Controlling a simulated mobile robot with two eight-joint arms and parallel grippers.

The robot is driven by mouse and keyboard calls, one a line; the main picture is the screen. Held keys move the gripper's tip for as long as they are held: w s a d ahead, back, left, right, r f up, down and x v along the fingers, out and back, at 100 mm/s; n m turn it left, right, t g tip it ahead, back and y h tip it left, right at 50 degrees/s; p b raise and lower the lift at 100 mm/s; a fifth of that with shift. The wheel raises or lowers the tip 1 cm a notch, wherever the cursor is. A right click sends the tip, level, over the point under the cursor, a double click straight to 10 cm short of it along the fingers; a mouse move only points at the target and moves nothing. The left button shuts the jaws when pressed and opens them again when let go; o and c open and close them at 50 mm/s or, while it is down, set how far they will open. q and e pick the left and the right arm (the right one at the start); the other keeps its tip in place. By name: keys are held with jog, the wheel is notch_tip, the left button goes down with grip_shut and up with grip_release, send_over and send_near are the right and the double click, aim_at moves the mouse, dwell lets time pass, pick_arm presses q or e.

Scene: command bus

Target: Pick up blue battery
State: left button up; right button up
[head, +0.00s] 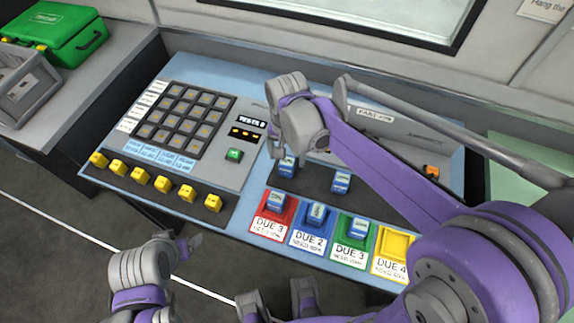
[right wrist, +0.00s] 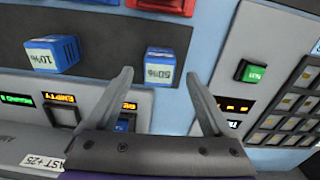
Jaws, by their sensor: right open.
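Two blue batteries stand on the dark strip of the console: the left one (head: 287,168) and the right one (head: 341,182). In the right wrist view the left one, labelled 50% (right wrist: 165,66), lies between my fingertips in the picture, beyond them. The other, labelled 10% (right wrist: 52,55), is outside them. More blue batteries sit on the red (head: 276,203), blue (head: 317,214) and green (head: 357,229) pads. My right gripper (head: 298,148) is open and empty above the strip; it also shows in the wrist view (right wrist: 159,76). My left gripper (head: 192,243) is low at the left, away from the console; its jaws are unclear.
The console (head: 215,70) carries a keypad (head: 187,118), a green button (head: 233,155) and several yellow blocks (head: 140,174). The yellow pad (head: 393,243) is empty. A green case (head: 55,32) stands on the left counter. My right arm hides part of the console's right side.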

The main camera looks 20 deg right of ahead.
jog(key=shift+s+f, duration=0.1)
jog(key=shift+f, duration=1.2)
grip_shut()
